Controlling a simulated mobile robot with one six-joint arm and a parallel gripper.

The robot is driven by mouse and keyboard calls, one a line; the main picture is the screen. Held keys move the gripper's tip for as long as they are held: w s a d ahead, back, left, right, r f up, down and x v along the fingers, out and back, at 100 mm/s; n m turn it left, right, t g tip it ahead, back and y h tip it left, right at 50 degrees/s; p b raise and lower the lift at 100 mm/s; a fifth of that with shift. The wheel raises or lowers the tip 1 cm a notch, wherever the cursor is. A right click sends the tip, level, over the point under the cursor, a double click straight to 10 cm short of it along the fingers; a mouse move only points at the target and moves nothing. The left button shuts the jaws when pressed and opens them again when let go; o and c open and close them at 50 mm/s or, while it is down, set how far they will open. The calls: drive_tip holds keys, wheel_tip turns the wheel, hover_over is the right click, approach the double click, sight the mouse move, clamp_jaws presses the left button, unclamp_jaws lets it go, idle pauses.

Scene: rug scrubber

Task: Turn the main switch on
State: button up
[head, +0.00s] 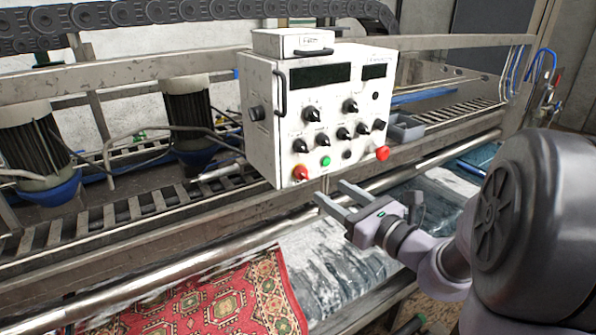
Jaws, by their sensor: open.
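The white control box (262,150) stands on the machine's frame, with several black knobs and two dark displays on its front. A red rotary switch (301,173) with a little yellow is at the lower left of the front; it looks like the main switch. Its exact angle is too small to tell.
A green button (326,161) and a red mushroom button (382,153) sit near the switch. A black handle (280,93) sticks out at the box's left front edge. A metal rail (190,276) and a red patterned rug (225,300) lie below.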

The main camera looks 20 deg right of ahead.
sight(307, 176)
drive_tip(key=x, duration=0.8)
drive_tip(key=shift+w+a+p, duration=0.3)
drive_tip(key=shift+p, duration=0.1)
clamp_jaws()
